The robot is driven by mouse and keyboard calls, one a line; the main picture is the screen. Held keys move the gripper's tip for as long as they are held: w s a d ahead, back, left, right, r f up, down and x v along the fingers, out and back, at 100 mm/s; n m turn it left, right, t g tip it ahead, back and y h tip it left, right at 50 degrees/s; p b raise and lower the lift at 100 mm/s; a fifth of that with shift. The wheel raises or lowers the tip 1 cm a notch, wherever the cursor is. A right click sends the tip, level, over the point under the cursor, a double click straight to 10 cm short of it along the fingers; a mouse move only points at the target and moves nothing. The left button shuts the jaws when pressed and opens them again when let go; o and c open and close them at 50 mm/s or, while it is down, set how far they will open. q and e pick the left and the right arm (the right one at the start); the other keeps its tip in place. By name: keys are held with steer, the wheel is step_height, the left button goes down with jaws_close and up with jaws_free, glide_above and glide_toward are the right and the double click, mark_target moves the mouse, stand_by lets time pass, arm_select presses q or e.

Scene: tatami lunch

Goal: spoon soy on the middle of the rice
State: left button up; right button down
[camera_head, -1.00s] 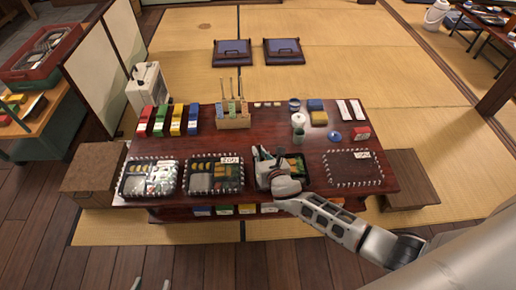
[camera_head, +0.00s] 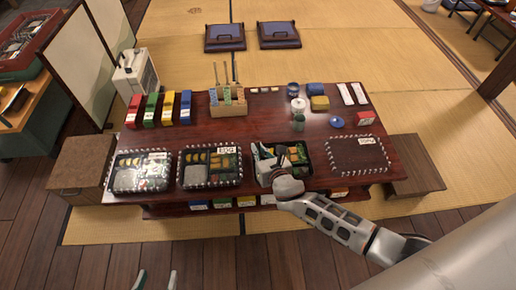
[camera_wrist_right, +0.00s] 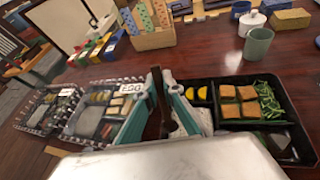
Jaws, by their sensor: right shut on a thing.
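My right gripper (camera_head: 270,162) is over the left part of the third lunch box (camera_head: 309,173) from the left. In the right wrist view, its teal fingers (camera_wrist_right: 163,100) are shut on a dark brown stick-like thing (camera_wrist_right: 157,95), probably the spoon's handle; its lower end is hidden. A whitish patch, apparently the rice (camera_wrist_right: 183,122), shows beside the right finger, mostly covered. The same box (camera_wrist_right: 297,125) holds brown squares, greens and yellow pieces. I cannot make out any soy. My left gripper (camera_head: 156,280) shows only two separated fingertips at the bottom edge, open and empty.
Two filled lunch boxes (camera_head: 211,185) (camera_head: 141,190) stand to the left, and an empty marked mat (camera_head: 357,155) lies to the right. Behind are a wooden holder (camera_head: 228,104), a green cup (camera_head: 299,123), a white pot (camera_head: 298,105) and a blue dish (camera_head: 337,122).

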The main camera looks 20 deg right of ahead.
arm_select(q)
steer(key=shift+s+a+f, duration=0.1)
steer(key=shift+s+f, duration=0.35)
steer(key=shift+f, duration=0.2)
arm_select(e)
steer(key=shift+f, duration=0.25)
arm_select(q)
steer(key=shift+s+f+g+b, duration=0.15)
steer(key=shift+f+g+b, duration=0.15)
steer(key=shift+b, duration=0.3)
arm_select(e)
steer(key=shift+f, duration=0.75)
steer(key=shift+d, duration=0.1)
steer(key=shift+s+d+r, duration=0.1)
steer(key=shift+s+d, duration=0.05)
steer(key=shift+d, duration=0.35)
arm_select(q)
steer(key=shift+r, duration=0.1)
arm_select(e)
steer(key=shift+s+d, duration=0.2)
steer(key=shift+d, duration=0.25)
steer(key=shift+d, duration=0.1)
arm_select(q)
steer(key=shift+p, duration=0.4)
arm_select(e)
steer(key=shift+s+d, duration=0.25)
steer(key=shift+d, duration=0.7)
